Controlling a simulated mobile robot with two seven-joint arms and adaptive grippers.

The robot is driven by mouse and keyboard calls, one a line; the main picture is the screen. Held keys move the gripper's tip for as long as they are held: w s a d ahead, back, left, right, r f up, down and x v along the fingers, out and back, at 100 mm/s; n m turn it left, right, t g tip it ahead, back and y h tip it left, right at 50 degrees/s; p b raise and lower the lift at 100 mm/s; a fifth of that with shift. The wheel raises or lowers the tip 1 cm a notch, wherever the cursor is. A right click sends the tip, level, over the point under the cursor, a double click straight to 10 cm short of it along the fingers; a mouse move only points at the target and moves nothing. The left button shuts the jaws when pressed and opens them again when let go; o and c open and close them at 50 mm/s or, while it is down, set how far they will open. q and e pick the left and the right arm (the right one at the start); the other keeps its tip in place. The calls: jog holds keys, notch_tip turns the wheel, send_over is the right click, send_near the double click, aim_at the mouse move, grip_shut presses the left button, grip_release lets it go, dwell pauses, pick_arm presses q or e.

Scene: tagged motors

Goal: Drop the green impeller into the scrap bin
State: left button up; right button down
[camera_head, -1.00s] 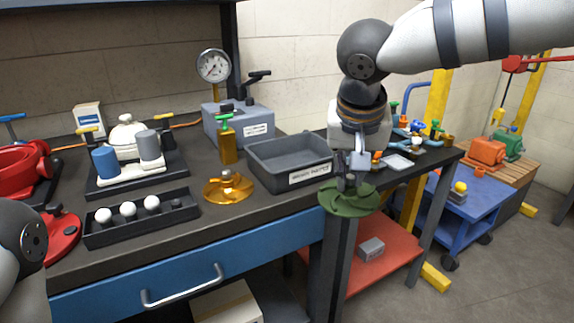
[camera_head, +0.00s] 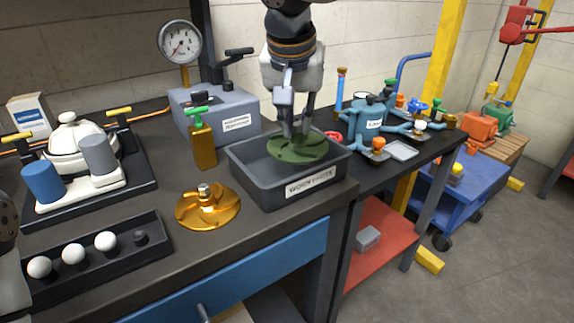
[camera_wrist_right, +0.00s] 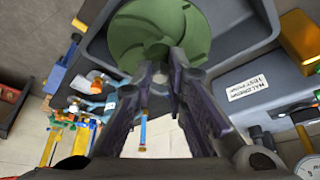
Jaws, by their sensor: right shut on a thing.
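The green impeller (camera_head: 297,147) is a finned disc held level over the open grey bin (camera_head: 262,183), whose front label seems to read "WORN PARTS". My right gripper (camera_head: 296,132) is shut on the impeller's hub from above. In the right wrist view the fingers (camera_wrist_right: 165,75) meet at the green impeller (camera_wrist_right: 158,32), with the dark bin wall around it. The impeller sits about at rim height; whether it touches the bin is unclear. My left arm shows only as a sliver at the left edge, and its gripper is out of view.
An orange impeller (camera_head: 208,205) lies on the bench left of the bin. A brass block with a green handle (camera_head: 203,142) and a grey labelled box (camera_head: 222,118) stand behind. A tray of white balls (camera_head: 88,255) is at left. Blue valve fittings (camera_head: 369,118) stand right.

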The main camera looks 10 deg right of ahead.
jog(key=shift+f, duration=0.25)
jog(key=c, duration=1.5)
grip_release()
jog(key=v, duration=1.2)
